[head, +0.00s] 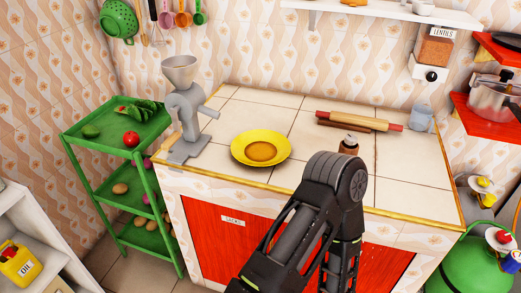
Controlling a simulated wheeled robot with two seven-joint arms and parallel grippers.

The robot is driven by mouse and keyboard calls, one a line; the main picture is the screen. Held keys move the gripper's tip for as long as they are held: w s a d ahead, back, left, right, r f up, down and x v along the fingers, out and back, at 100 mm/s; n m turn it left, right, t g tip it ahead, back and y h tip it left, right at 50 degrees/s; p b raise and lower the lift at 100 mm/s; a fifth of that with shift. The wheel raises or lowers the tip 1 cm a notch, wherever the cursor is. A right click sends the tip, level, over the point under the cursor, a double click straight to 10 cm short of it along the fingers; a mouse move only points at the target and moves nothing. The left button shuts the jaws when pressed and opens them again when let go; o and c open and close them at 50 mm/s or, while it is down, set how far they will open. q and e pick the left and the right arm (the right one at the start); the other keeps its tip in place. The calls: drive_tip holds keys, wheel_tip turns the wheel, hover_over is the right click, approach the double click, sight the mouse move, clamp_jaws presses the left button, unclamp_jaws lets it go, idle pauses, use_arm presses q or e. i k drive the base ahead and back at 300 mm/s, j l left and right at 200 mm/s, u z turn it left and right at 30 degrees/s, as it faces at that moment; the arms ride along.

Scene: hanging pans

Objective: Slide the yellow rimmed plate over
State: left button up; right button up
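A yellow plate (261,148) with a wide rim and an orange-brown centre lies flat on the tiled counter (405,195), near its left front edge. Nothing touches the plate. One of my arms rises from the bottom of the head view, with its bent dark joint in front of the counter's front edge, right of the plate. I cannot tell which arm it is. No gripper fingers show in the view.
A grey grinder (187,110) stands left of the plate. A small brown jar (349,144) and a rolling pin (358,121) lie to its right and back. A green shelf rack (116,150) stands left of the counter. Tiles behind the plate are clear.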

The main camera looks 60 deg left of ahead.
sight(256, 148)
drive_tip(key=u, duration=2.05)
drive_tip(key=i+l, duration=0.3)
drive_tip(key=i, duration=0.15)
